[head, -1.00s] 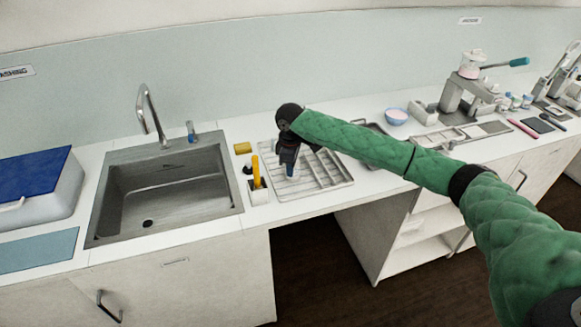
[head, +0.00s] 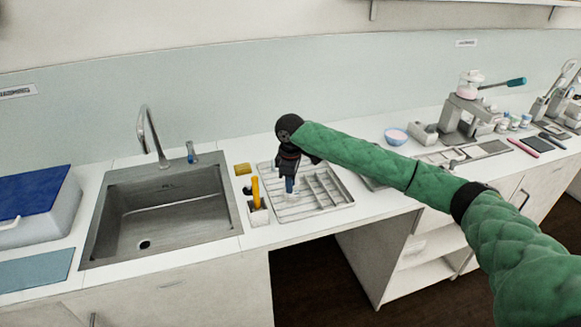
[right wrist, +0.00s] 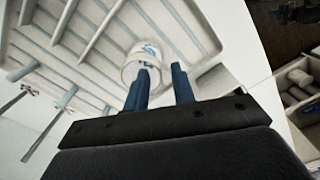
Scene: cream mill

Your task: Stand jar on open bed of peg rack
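The peg rack (head: 338,205) is a pale tray with ridges and dividers on the counter, right of the sink. The jar (right wrist: 133,72) is small and white with blue print, and appears to stand on the rack's bed in the right wrist view. In the head view it is small and partly hidden below my right gripper (head: 289,190). My right gripper points down over the rack. Its two blue fingers (right wrist: 162,82) are apart; the left one overlaps the jar's edge in the picture, and the gap between them looks mostly empty. My left gripper is out of view.
A white holder (head: 258,214) with a yellow-handled tool stands just left of the rack, with a yellow sponge (head: 243,169) behind it. The steel sink (head: 165,215) is further left.

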